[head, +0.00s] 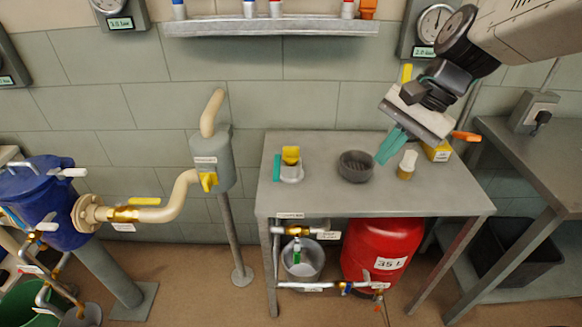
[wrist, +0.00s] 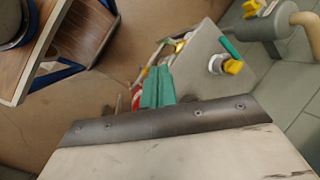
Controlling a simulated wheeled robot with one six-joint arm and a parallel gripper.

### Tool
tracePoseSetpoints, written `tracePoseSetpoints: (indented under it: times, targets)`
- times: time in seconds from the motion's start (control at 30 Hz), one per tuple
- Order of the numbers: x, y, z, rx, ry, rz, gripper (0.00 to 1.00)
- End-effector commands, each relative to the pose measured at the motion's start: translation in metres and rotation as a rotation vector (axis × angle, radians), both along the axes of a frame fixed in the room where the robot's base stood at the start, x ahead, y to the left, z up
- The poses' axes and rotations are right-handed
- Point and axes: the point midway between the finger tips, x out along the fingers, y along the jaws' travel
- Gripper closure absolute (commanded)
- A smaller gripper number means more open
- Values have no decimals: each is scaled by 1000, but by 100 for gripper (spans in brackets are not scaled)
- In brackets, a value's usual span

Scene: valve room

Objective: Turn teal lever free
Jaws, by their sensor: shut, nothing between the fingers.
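A slim teal lever (head: 277,167) stands at the left end of the grey table, beside a small round fitting with a yellow top (head: 291,156). In the wrist view the teal lever (wrist: 230,46) lies at upper right, close to the yellow piece (wrist: 233,67). My gripper (head: 386,152) has teal fingers and hangs over the right part of the table, well to the right of the lever and apart from it. In the wrist view my gripper (wrist: 157,88) shows its fingers together and empty.
The grey table (head: 330,203) also carries a dark bowl (head: 356,166), a white-topped jar (head: 407,164) and a yellow box (head: 438,152). Below are a red tank (head: 382,248) and pipes. A cream pipe (head: 181,200) and grey vessel (head: 212,160) stand left. A shelf (head: 270,25) hangs above.

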Motion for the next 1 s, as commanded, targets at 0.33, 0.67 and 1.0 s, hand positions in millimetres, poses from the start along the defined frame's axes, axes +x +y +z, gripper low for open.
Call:
tracePoseSetpoints:
  times: [0.33, 0.67, 1.0]
  targets:
    - [137, 44, -80, 250, 340, -542, 100]
    - [186, 55, -125, 333, 489, -773, 100]
    - [187, 56, -126, 334, 491, -777, 100]
